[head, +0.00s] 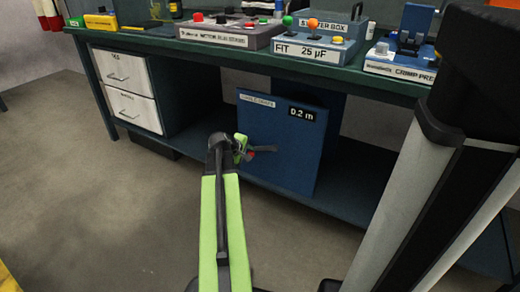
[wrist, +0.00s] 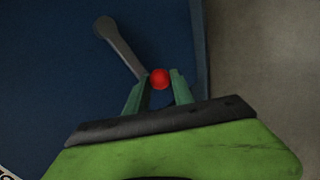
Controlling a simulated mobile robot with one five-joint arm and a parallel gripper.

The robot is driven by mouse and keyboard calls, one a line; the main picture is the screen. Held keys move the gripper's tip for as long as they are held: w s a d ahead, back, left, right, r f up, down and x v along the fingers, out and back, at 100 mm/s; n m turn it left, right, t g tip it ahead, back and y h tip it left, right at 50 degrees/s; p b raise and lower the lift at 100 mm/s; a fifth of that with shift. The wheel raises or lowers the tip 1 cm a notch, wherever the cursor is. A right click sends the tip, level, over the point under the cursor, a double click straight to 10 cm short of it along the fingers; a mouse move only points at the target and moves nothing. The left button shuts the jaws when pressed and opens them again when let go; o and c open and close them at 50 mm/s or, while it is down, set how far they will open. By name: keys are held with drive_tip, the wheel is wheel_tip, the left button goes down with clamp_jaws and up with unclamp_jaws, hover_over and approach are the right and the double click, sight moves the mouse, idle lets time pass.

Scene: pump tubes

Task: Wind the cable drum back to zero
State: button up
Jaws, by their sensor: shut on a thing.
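The cable drum's blue panel (head: 290,165) stands under the workbench, with a display (head: 302,114) reading 0.2 m. My gripper (head: 246,150) is at the knob. In the wrist view my green fingers (wrist: 162,82) are shut on the red knob, one on each side. The drum itself is hidden.
The workbench edge (head: 250,59) runs above, carrying a box marked FIT 25 µF (head: 309,49) and a crimp press box (head: 398,66). White drawers (head: 127,90) stand left. The floor (head: 110,200) at left is clear.

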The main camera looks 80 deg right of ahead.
drive_tip(key=shift+s+f+b, duration=0.45)
drive_tip(key=shift+f+b, duration=0.2)
drive_tip(key=shift+b, duration=0.05)
drive_tip(key=shift+s+a+f+b, duration=0.1)
drive_tip(key=shift+s+f+b, duration=0.3)
drive_tip(key=shift+f+b, duration=0.25)
drive_tip(key=shift+s+a+f+b, duration=0.2)
drive_tip(key=shift+s+f+b, duration=0.25)
drive_tip(key=shift+f+b, duration=0.15)
